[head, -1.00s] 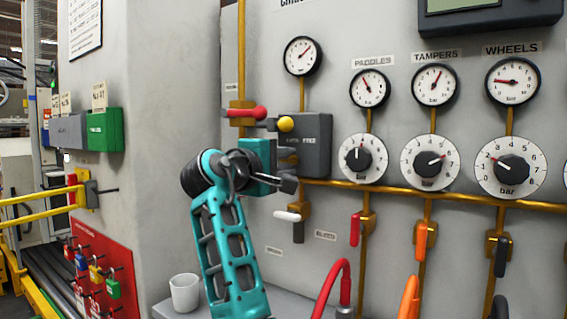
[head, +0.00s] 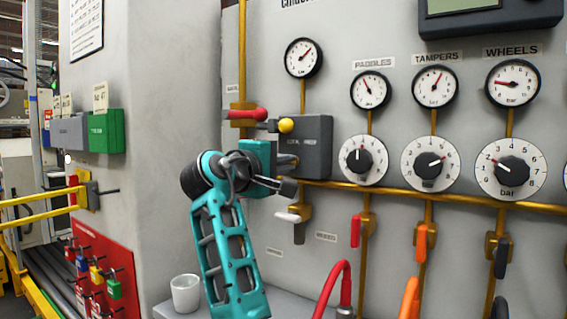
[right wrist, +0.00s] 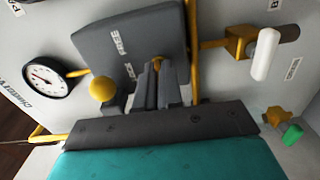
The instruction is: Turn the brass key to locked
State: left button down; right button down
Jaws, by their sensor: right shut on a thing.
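The brass key (right wrist: 156,64) shows in the right wrist view as a small brass tip between my fingers, in the face of a grey box lettered FREE and, partly covered, LOCK. Most of the key is hidden by the fingers. The grey box (head: 314,146) is fixed to the grey panel in the head view, and it also fills the upper middle of the right wrist view (right wrist: 128,38). My right gripper (right wrist: 155,80) is shut on the key at the box face; in the head view it is at the box's lower left (head: 289,174). My left gripper is not in view.
A yellow knob (head: 286,125) and a red-handled valve (head: 248,114) sit close above my gripper. A white-handled valve (head: 288,217) is just below. Gauges and dials fill the panel's right side. A white cup (head: 185,293) stands on the ledge below.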

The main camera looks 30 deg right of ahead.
jog(key=m, duration=1.7)
jog(key=shift+d+r+b, duration=0.15)
jog(key=shift+r+b, duration=0.05)
jog(key=shift+b, duration=0.1)
jog(key=shift+m, duration=0.4)
jog(key=c, duration=1.4)
grip_release()
jog(key=shift+d+f, duration=0.1)
jog(key=shift+o, duration=0.6)
jog(key=v, duration=1.3)
